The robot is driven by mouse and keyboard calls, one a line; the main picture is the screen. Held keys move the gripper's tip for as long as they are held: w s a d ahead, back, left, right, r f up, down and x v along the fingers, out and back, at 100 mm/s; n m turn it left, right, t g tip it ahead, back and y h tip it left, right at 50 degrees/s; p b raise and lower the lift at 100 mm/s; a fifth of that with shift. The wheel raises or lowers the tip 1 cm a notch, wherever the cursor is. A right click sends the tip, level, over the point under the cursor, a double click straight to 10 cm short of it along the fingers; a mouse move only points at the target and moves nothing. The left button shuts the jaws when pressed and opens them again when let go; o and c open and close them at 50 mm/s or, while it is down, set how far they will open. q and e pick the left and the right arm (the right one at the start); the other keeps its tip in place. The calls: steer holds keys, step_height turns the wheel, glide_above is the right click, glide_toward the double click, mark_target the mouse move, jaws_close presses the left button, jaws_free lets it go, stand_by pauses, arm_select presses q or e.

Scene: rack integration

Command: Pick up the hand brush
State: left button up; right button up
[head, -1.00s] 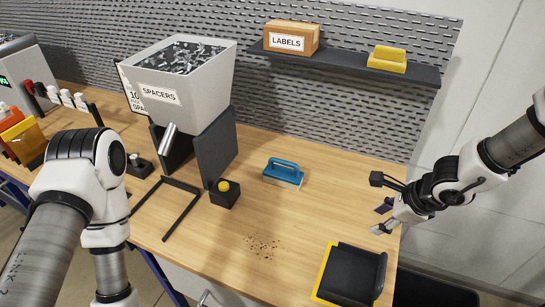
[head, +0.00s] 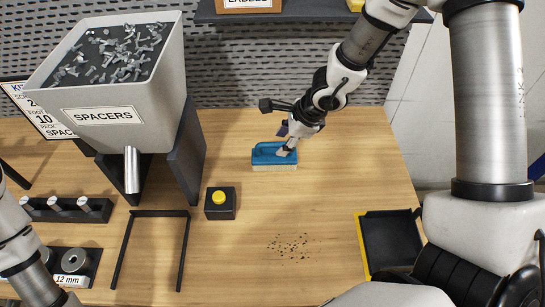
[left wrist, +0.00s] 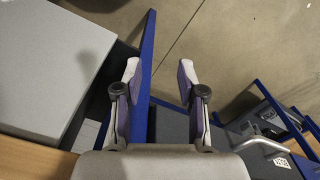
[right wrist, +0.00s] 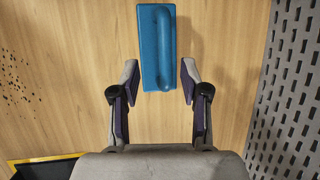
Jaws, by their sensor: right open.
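The hand brush (head: 273,158) has a blue body and handle and pale bristles; it rests on the wooden table in front of the pegboard. In the right wrist view the blue brush (right wrist: 157,48) lies just beyond and between the fingertips. My right gripper (right wrist: 157,75) is open, its two fingers apart with nothing between their pads. In the head view the right gripper (head: 286,140) is over the brush's right part and hides some of it. My left gripper (left wrist: 159,75) is open and empty, above the floor beside a blue frame.
Dark crumbs (head: 289,246) lie on the table in front of the brush. A black dustpan with a yellow edge (head: 362,245) is at right. A yellow-button box (head: 220,203) and the spacers hopper (head: 105,118) stand at left. A shelf (head: 225,17) hangs above.

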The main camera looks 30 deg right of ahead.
mark_target(276, 143)
steer(key=w+f, duration=0.1)
steer(key=w+a+f, duration=0.2)
steer(key=shift+f, duration=0.4)
steer(key=shift+s+d, duration=0.15)
steer(key=shift+s, duration=0.05)
steer(key=shift+s+d+r, duration=0.15)
steer(key=shift+s, duration=0.05)
steer(key=c, duration=0.5)
steer(key=shift+s, duration=0.15)
jaws_close()
steer(key=shift+w, duration=0.2)
steer(key=shift+p, duration=0.3)
